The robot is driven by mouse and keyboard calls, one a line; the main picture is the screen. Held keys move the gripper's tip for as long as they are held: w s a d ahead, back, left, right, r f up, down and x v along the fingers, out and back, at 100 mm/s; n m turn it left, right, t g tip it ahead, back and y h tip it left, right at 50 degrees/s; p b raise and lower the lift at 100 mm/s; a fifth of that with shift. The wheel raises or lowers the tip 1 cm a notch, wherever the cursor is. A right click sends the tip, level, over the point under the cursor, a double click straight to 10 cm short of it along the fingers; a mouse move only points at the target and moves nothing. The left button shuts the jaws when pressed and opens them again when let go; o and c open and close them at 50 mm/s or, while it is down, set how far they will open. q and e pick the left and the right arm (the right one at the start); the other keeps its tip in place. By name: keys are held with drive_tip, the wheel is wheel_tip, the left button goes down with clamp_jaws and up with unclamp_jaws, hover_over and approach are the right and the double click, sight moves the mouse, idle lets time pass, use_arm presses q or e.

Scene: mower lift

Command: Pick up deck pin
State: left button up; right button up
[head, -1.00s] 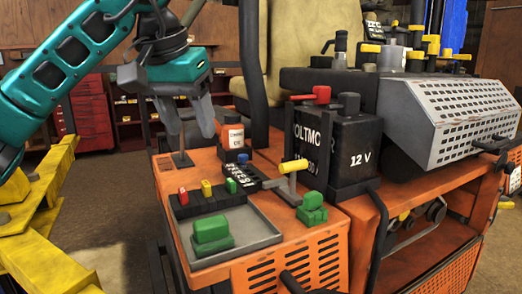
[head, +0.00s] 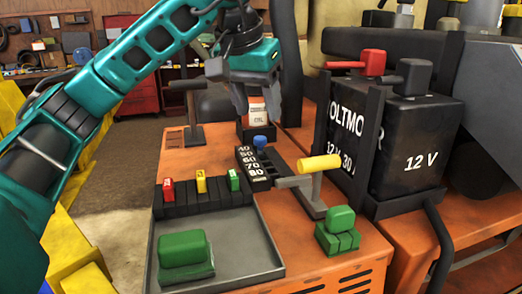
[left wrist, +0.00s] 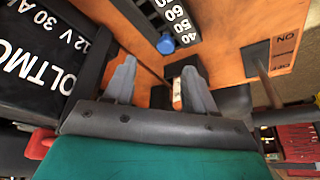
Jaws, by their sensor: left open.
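No part is labelled as the deck pin, so I cannot tell surely which one it is. A dark T-topped pin (head: 192,112) stands upright at the deck's far left corner. A lever with a yellow grip (head: 319,163) stands in a slotted plate right of the numbered scale (head: 254,165). My left gripper (head: 258,104) is open, fingers pointing down, in front of the small oil bottle (head: 258,118). It is right of the T-topped pin and apart from it. In the left wrist view the open fingers (left wrist: 158,68) hold nothing; a post (left wrist: 266,80) stands to their right by an ON/OFF label.
A grey tray (head: 268,262) with a green block (head: 184,250) lies in front. Behind it is a dark rack (head: 208,203) with red, yellow and green pieces. Another green block (head: 340,228) sits to the right. The black battery (head: 400,140) bounds the deck's right side.

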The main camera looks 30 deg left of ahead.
sight(260, 137)
use_arm(q)
drive_tip(key=x, duration=0.6)
drive_tip(key=shift+s+a+f+b, duration=0.1)
drive_tip(key=shift+s+a+b, duration=0.2)
drive_tip(key=shift+s+a, duration=0.05)
drive_tip(key=shift+w+f, duration=0.15)
drive_tip(key=shift+f, duration=0.15)
clamp_jaws()
